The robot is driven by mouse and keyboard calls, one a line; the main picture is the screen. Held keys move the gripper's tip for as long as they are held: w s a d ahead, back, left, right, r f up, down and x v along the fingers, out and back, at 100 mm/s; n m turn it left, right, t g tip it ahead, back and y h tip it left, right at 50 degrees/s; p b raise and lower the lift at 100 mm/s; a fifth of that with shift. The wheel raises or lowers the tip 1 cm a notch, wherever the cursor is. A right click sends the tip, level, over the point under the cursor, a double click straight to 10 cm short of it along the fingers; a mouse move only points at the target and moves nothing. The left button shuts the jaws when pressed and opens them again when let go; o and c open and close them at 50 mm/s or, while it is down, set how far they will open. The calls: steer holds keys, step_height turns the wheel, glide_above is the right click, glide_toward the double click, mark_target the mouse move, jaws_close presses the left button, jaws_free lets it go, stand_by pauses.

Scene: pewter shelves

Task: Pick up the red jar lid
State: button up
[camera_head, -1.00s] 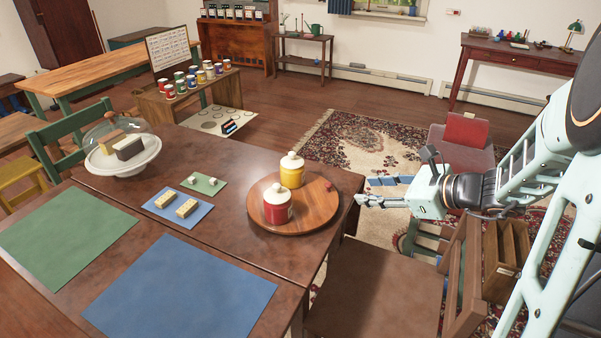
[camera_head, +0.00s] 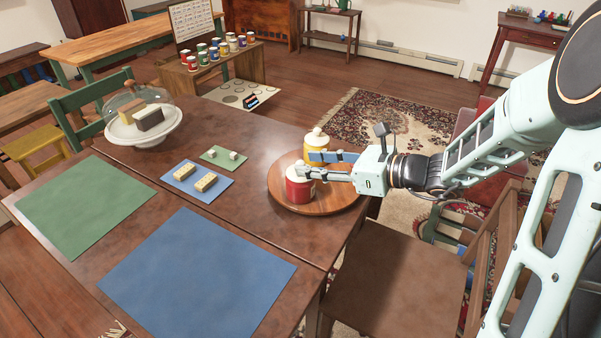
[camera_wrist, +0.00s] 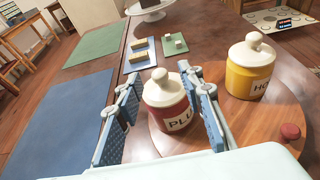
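The red jar (camera_head: 299,191) stands on a round wooden tray (camera_head: 333,203) at the table's right side. Its cream knobbed lid (camera_wrist: 160,88) sits on top; in the wrist view the red jar's label (camera_wrist: 180,122) reads "PLU", partly hidden by a finger. My gripper (camera_head: 306,164) is open at the red jar, with nothing held. In the wrist view its fingers (camera_wrist: 160,73) appear on either side of the lid and jar; I cannot tell whether they touch. In the head view the fingers partly cover the lid.
A yellow jar (camera_wrist: 247,79) with a cream lid stands close beside the right finger. A small red round object (camera_wrist: 291,131) lies on the tray. A glass-domed stand (camera_head: 143,122), blue mat (camera_head: 196,278) and green mat (camera_head: 85,200) lie leftward. A chair (camera_head: 395,290) stands in front.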

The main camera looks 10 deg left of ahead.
mark_target(303, 162)
steer(key=x, duration=0.3)
steer(key=shift+w+a+b, duration=0.1)
steer(key=shift+a+b, duration=0.2)
steer(key=shift+a, duration=0.05)
jaws_close()
steer(key=shift+r, duration=0.1)
